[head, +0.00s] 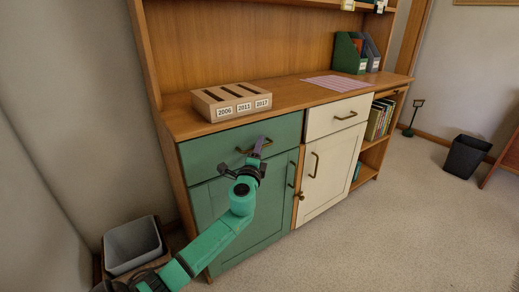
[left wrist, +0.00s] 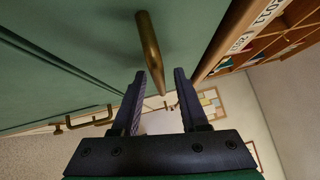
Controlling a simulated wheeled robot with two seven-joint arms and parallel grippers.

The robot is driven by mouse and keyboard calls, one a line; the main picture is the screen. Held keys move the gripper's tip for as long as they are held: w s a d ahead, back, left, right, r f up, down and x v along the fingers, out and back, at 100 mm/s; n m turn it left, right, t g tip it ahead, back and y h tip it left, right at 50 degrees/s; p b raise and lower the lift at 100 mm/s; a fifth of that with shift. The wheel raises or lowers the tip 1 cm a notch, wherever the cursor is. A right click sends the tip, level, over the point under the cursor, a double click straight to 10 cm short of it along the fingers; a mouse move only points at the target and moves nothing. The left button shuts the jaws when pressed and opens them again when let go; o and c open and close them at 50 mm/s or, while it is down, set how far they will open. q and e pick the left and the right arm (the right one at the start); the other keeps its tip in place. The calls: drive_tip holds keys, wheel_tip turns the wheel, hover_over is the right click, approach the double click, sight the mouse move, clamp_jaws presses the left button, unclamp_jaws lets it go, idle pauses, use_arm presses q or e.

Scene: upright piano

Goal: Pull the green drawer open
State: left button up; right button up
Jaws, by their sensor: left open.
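The green drawer (head: 222,147) is the upper left front of the wooden cabinet, and it looks shut. Its brass bar handle (head: 246,150) is partly hidden behind my left gripper (head: 256,150), which is right at the drawer front. In the left wrist view the handle (left wrist: 150,50) runs down toward the gap between the two dark fingers of my left gripper (left wrist: 158,80). The fingers are apart, one on each side of the handle's near end. I cannot tell whether either touches it. My right gripper is not in view.
A green door (head: 235,215) with its own handle is below the drawer. A cream drawer (head: 338,115) and cream door (head: 328,165) are to the right. A slotted wooden box (head: 229,112) stands on the top. A grey bin (head: 132,243) is at the lower left. Carpet in front is clear.

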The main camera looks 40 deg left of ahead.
use_arm(q)
clamp_jaws()
idle(1.4)
